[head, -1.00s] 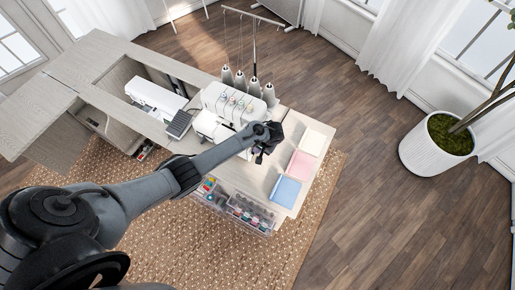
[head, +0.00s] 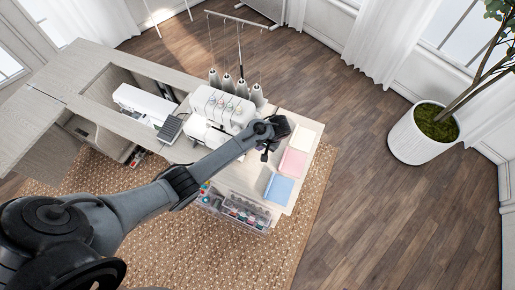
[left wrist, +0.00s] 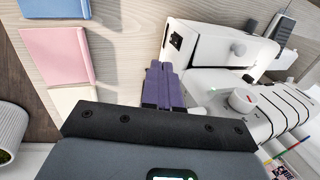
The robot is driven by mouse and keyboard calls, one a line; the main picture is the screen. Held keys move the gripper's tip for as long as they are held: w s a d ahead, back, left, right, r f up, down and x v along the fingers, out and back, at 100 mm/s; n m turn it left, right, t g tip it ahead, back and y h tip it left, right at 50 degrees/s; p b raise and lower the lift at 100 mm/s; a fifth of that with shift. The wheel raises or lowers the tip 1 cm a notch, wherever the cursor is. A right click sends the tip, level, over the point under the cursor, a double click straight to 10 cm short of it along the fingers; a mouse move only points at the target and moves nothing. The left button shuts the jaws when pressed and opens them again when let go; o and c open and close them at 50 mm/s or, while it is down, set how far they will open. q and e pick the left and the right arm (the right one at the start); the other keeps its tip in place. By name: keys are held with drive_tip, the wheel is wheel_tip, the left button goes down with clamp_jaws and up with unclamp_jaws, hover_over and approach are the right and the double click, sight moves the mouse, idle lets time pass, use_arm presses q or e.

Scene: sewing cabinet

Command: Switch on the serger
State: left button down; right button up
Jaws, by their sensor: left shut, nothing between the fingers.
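The white serger (head: 222,107) stands on the cabinet top, with several thread cones behind it. In the left wrist view the serger (left wrist: 212,47) fills the upper right, and a small black switch (left wrist: 177,41) shows on its end face. My left gripper (head: 265,155) is at the serger's right end in the head view. In the left wrist view its purple fingers (left wrist: 163,85) are shut together and empty, pointing toward the end face with the switch. I cannot tell whether they touch the serger. My right gripper is not in view.
Folded blue (head: 280,188), pink (head: 293,163) and white (head: 304,139) fabrics lie right of the serger. A white sewing machine (head: 145,103) and a grey foot pedal (head: 170,128) are to its left. A clear organizer (head: 238,211) hangs at the cabinet's front. A potted plant (head: 422,135) stands right.

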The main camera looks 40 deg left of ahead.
use_arm(q)
drive_tip(key=shift+a+v, duration=0.2)
drive_tip(key=shift+v, duration=1.3)
drive_tip(key=shift+s, duration=0.15)
